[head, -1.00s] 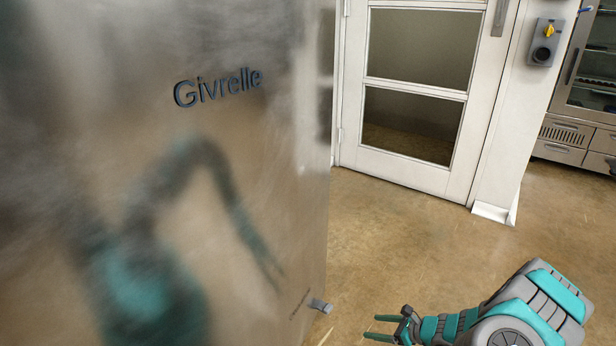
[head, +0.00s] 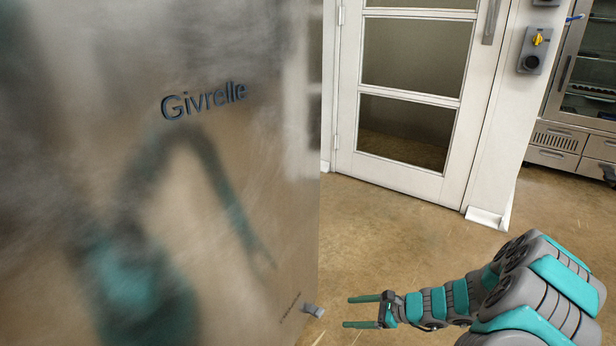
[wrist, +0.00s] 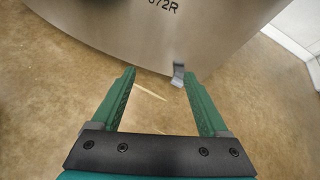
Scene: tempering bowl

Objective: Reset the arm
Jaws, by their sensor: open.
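My gripper (head: 362,311) is open and empty in the lower middle of the head view, its two teal fingers pointing left toward the steel cabinet. The tall brushed-steel cabinet (head: 230,190), marked "Givrelle", fills the left of the head view. Its lower part (wrist: 130,25) crosses the top of the wrist view. A small grey fitting (head: 313,310) sticks out at its lower edge, near the fingertips but apart from them in the head view.
A glass-fronted cabinet (head: 590,80) stands at the far right. The brown floor (head: 400,235) between is clear.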

